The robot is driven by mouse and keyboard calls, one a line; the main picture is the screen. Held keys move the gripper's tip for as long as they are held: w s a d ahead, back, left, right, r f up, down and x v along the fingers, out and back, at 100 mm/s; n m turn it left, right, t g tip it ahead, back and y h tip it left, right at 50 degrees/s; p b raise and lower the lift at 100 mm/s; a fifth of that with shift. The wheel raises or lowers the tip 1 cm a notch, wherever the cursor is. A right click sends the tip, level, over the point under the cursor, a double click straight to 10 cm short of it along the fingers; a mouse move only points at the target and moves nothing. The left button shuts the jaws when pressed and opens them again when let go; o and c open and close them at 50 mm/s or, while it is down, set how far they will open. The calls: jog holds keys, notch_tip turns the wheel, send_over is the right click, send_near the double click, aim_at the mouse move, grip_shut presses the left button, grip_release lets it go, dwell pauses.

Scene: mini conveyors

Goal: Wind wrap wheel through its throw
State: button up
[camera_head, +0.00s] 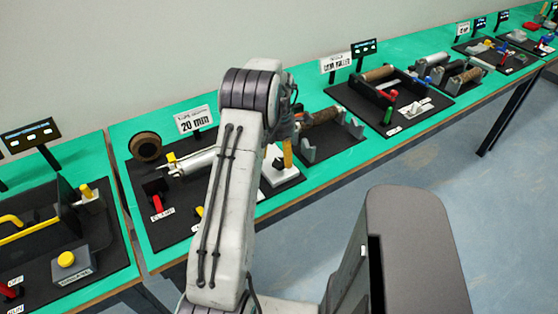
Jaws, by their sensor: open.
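No part carries a readable wrap wheel label, so I cannot tell for sure which one it is. A brown ring-shaped wheel (146,146) stands upright at the back of the station marked 20 mm. A pale cylinder (192,162) lies to its right, partly behind my arm. My arm rises in the foreground and bends down toward the bench. My gripper (289,128) shows only in part behind the arm, near a yellow upright piece (287,153) and a white block (281,172). Its fingertips are not clear, and I see nothing held in it.
The green bench (127,195) runs from lower left to upper right. A red lever (157,203) stands at the station's front left. A station with a yellow button (66,259) is at left. Brown rollers (379,73) stand farther right. The blue-grey floor (500,215) at right is clear.

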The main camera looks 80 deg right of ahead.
aim_at(279, 162)
jog(key=shift+f, duration=1.65)
jog(key=shift+c, duration=0.2)
jog(key=c, duration=1.1)
